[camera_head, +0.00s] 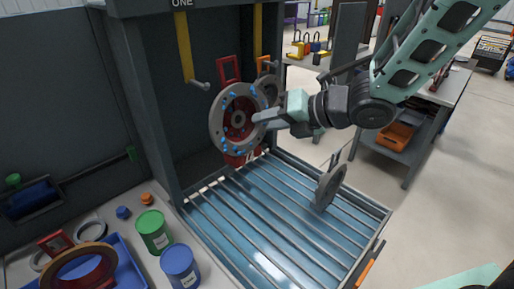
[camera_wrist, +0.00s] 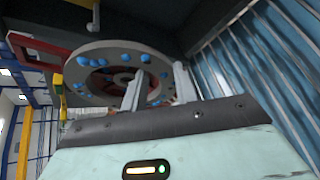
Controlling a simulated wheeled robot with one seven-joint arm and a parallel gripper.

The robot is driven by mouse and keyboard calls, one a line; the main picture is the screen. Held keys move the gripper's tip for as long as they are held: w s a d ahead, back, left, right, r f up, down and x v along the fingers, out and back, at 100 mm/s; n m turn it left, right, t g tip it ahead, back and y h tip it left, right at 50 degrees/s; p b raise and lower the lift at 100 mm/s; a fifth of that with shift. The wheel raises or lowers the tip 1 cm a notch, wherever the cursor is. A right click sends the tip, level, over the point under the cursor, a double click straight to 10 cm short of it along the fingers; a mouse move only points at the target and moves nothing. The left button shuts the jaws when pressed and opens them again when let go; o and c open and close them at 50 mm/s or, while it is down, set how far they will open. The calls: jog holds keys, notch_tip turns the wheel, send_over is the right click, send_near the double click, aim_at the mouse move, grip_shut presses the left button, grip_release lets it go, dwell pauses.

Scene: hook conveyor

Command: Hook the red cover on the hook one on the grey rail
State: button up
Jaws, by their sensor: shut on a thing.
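The red cover (camera_head: 228,68) has a red loop handle, a grey ring with blue bolts and a red centre. The loop and hook look apart. My gripper (camera_head: 264,117) is shut on the cover from the right. In the wrist view, the two fingers (camera_wrist: 158,90) meet the grey ring (camera_wrist: 95,48), and the red handle (camera_wrist: 38,48) points left; the exact grip is partly hidden. Hook one hangs on a yellow strap below the grey rail (camera_head: 140,8) marked ONE.
A grey disc (camera_head: 328,186) stands on the slatted blue conveyor (camera_head: 255,215). Green (camera_head: 153,232) and blue (camera_head: 180,266) cans and a blue tray (camera_head: 125,262) are at the front left.

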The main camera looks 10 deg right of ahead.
jog(key=f+b, duration=0.2)
jog(key=f, duration=0.1)
jog(key=f+b, duration=0.1)
jog(key=shift+w+a+f+b, duration=0.1)
jog(key=shift+a+f+b, duration=0.15)
jog(key=shift+b, duration=0.1)
jog(key=shift+r, duration=0.1)
jog(key=w+a+f+p, duration=0.2)
jog(key=w+a, duration=0.4)
jog(key=w, duration=0.4)
jog(key=shift+a, duration=0.4)
dwell(1.0)
jog(key=shift+w, duration=0.1)
dwell(0.7)
jog(key=o, duration=1)
jog(key=shift+f, duration=0.1)
